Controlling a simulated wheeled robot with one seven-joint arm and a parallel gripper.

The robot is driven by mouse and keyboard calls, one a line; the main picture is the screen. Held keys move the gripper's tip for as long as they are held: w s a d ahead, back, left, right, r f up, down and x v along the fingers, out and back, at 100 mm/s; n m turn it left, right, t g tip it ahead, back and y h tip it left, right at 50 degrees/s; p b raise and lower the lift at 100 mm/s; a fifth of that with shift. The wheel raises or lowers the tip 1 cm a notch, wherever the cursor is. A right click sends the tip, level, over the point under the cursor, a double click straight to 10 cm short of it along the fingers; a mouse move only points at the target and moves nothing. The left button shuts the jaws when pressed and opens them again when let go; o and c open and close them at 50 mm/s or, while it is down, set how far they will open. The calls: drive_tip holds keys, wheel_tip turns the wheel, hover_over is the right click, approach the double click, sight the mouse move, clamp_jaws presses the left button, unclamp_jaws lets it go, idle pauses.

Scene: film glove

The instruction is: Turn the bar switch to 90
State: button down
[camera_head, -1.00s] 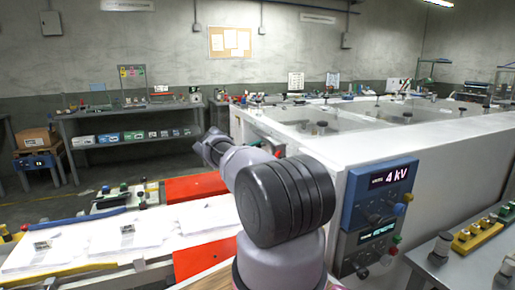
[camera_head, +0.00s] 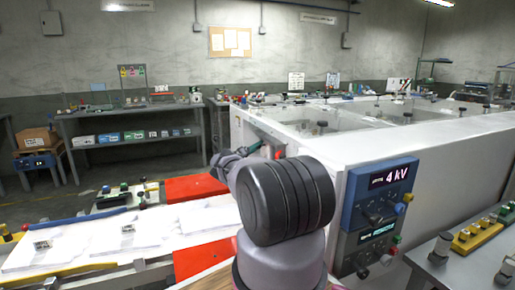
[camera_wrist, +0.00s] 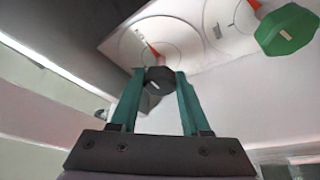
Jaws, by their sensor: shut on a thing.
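In the wrist view a dark, many-sided switch knob (camera_wrist: 158,80) with a small white mark sits between the fingertips of my gripper (camera_wrist: 156,84). It looks like the bar switch. The two teal fingers are shut on its sides. Behind it is a pale plate with a circular dial (camera_wrist: 150,38) and an orange-red pointer (camera_wrist: 154,52), which leans up and left in the picture. The knob hides the lower part of the dial. No angle numbers can be read. In the head view my own arm covers much of the gripper, and the held knob cannot be made out.
A green knob (camera_wrist: 286,30) with a second dial stands close by on the right. In the head view, a blue control panel (camera_head: 379,199) reading 4 kV is on the white machine (camera_head: 338,150). A red block (camera_head: 196,187) and a white-covered bench (camera_head: 97,240) lie left.

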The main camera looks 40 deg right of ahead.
drive_tip(key=shift+c, duration=1.9)
unclamp_jaws()
drive_tip(key=v, duration=1)
drive_tip(key=shift+a, duration=0.4)
drive_tip(key=shift+f, duration=0.1)
